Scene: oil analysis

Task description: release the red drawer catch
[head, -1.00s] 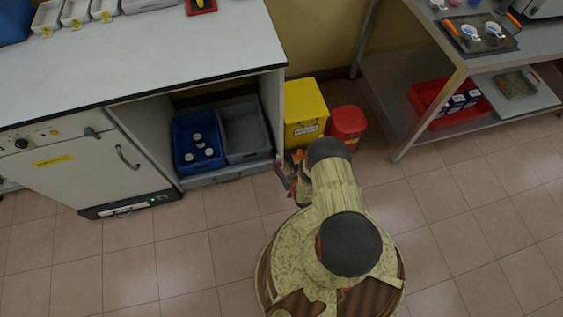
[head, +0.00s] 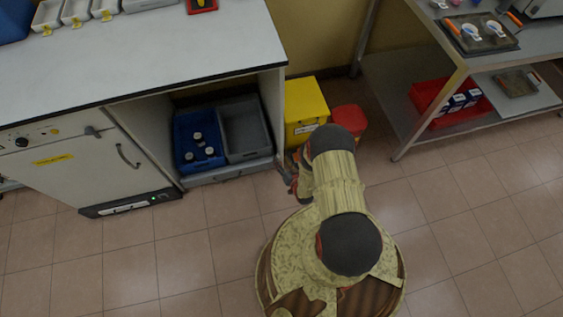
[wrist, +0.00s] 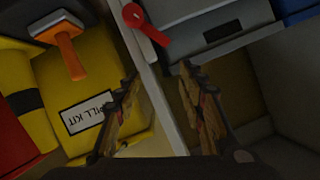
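The red drawer catch (wrist: 146,24) shows in the wrist view as a round knob with a flat arm. It lies across the pale edge of the cabinet side panel (wrist: 168,110), beside a grey front with a dark slot (wrist: 222,32). My gripper (wrist: 160,72) is open and empty, its fingertips apart, pointing at the panel edge and short of the catch in the picture. In the head view my gripper (head: 285,173) is low by the right end of the cabinet opening, partly hidden by my arm. I cannot make out the catch there.
A yellow spill kit bin (head: 305,105) and a red bin (head: 349,117) stand just right of the panel. A blue bin (head: 186,165) and a grey bin (head: 246,148) sit inside the cabinet. The wrist view shows an orange-handled piece (wrist: 68,55) by the yellow bin. Floor in front is clear.

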